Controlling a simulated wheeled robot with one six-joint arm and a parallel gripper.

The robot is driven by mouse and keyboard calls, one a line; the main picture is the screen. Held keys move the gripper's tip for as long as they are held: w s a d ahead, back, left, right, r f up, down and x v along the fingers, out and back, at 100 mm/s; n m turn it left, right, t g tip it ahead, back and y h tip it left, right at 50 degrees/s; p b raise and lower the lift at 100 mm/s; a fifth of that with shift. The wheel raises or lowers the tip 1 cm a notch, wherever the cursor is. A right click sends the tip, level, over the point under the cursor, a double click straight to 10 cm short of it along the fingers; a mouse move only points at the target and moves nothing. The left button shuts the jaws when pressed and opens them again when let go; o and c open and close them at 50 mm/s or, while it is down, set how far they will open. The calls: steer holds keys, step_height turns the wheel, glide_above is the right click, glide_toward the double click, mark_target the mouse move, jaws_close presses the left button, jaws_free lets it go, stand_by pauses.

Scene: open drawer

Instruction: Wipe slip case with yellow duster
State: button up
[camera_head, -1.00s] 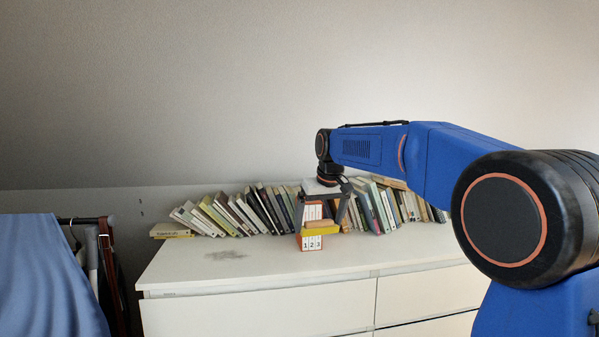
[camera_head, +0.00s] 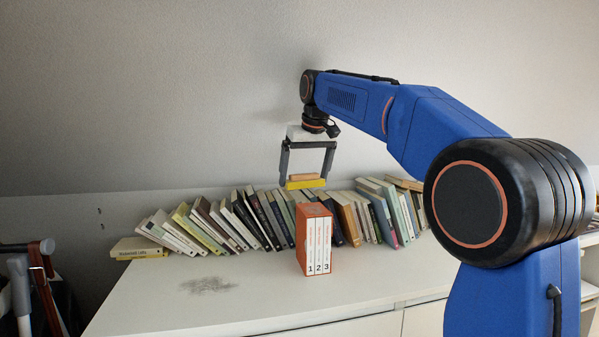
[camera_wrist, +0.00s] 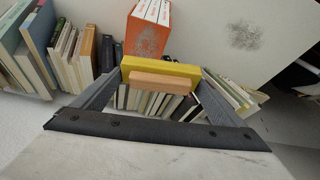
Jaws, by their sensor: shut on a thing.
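The slip case (camera_head: 313,238) is orange and holds three white volumes numbered 1, 2 and 3. It stands upright on the white dresser top. In the wrist view, a grey smudge shows on an orange face of the slip case (camera_wrist: 147,38). My gripper (camera_head: 306,178) is shut on the yellow duster (camera_head: 305,185), a yellow pad with a wooden back. It holds the duster raised above and apart from the slip case. The duster also shows between the fingers in the wrist view (camera_wrist: 160,70), overlapping the slip case's lower edge in the picture.
A row of leaning books (camera_head: 245,222) lines the back of the dresser (camera_head: 150,300), behind the slip case. A grey dusty patch (camera_head: 208,285) lies on the dresser top to the left. The top in front of the slip case is clear. A clothes rack (camera_head: 40,262) stands at far left.

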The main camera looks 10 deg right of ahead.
steer(key=shift+w+f, duration=0.15)
steer(key=shift+f, duration=2.8)
steer(key=shift+f, duration=0.95)
